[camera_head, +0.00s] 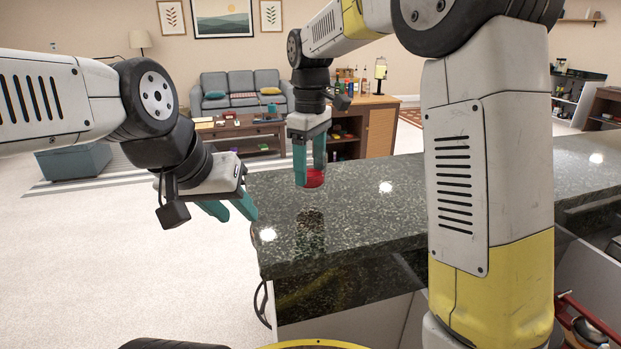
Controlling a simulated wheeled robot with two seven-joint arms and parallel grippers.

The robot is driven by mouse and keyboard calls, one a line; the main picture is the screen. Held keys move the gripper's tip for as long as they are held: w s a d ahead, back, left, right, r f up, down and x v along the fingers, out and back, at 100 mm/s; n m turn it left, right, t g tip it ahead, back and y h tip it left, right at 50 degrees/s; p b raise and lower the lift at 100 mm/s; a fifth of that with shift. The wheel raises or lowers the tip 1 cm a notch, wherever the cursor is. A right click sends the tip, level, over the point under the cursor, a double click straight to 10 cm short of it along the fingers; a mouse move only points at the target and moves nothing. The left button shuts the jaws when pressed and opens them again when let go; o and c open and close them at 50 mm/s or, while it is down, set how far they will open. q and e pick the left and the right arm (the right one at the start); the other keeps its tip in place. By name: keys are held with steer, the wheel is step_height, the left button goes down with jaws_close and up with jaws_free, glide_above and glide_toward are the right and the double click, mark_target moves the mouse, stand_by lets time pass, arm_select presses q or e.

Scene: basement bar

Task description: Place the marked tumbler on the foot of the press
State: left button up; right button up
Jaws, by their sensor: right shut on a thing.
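A small red tumbler (314,179) is between the teal fingertips of my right gripper (309,174), which is shut on it. It appears held a little above the dark speckled counter (350,213), with a dark reflection below. Any mark on it is too small to make out. My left gripper (230,210) hangs beside the counter's left end, its two teal fingers apart and empty. I cannot identify the press or its foot; my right arm's large link hides part of the counter.
The visible counter top is otherwise clear. A red-handled object (588,318) lies at the lower right, partly cut off. Behind are a wooden cabinet (380,130) with bottles on top, a low table (240,133) and a grey sofa (240,88).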

mark_target(308, 180)
steer(key=shift+w+a+f, duration=0.1)
steer(key=shift+a+f, duration=0.15)
steer(key=shift+a, duration=0.05)
steer(key=shift+f, duration=1.5)
steer(key=shift+f, duration=0.1)
steer(key=o, duration=1.7)
steer(key=shift+o, duration=0.2)
